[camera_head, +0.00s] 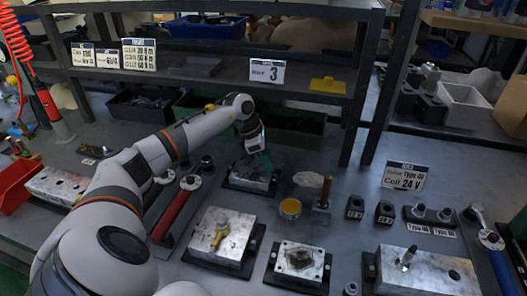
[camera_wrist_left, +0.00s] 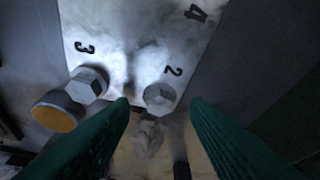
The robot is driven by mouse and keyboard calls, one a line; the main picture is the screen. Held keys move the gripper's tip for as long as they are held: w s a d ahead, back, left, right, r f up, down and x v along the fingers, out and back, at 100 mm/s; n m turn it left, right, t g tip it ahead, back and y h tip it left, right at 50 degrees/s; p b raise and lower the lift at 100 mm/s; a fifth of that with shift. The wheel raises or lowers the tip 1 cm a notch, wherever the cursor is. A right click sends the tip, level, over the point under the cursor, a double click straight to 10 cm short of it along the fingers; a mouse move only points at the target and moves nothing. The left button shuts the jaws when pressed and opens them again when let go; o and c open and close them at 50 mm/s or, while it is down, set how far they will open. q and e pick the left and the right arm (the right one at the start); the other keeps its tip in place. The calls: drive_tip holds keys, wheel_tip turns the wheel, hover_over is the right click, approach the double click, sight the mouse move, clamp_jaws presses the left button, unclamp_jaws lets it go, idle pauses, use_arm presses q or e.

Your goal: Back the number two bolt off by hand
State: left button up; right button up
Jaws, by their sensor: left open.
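The metal block (camera_head: 250,178) sits on a dark base in the middle of the bench, partly hidden by my left gripper (camera_head: 260,157). In the left wrist view the block's pale face (camera_wrist_left: 135,45) carries the figures 2, 3 and 4. The number two bolt (camera_wrist_left: 160,97) is a grey hex head just below its figure. Another hex bolt (camera_wrist_left: 88,84) stands by the figure 3. My left gripper (camera_wrist_left: 160,104) is open, with its green fingers on either side of the number two bolt in the picture. I cannot tell whether they touch it. My right gripper is not in view.
An orange-topped round part (camera_wrist_left: 56,112) lies beside the number three bolt. In the head view, an amber-filled cup (camera_head: 290,208) and a wooden-handled tool (camera_head: 323,193) stand right of the block. Another block with a yellow part (camera_head: 222,236) is in front. A shelf (camera_head: 215,80) runs behind.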

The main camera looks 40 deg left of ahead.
use_arm(q)
drive_tip(key=shift+c, duration=0.4)
clamp_jaws()
drive_tip(key=n, duration=0.2)
drive_tip(key=n+t+y, duration=0.1)
drive_tip(key=n, duration=0.1)
drive_tip(key=shift+s+d+n+y, duration=0.1)
drive_tip(key=shift+d+n+y, duration=0.05)
drive_tip(key=shift+n+y, duration=0.2)
drive_tip(key=n+y, duration=0.1)
drive_tip(key=n, duration=0.4)
drive_tip(key=shift+d+y, duration=0.15)
drive_tip(key=shift+y, duration=0.2)
drive_tip(key=n+y, duration=0.2)
drive_tip(key=n, duration=0.3)
drive_tip(key=shift+d+n, duration=0.15)
drive_tip(key=shift+n, duration=0.1)
drive_tip(key=n+g+y, duration=0.1)
drive_tip(key=n, duration=0.3)
drive_tip(key=shift+w, duration=0.2)
drive_tip(key=shift+n+g+y, duration=0.5)
drive_tip(key=shift+n+g, duration=0.1)
drive_tip(key=shift+n, duration=0.7)
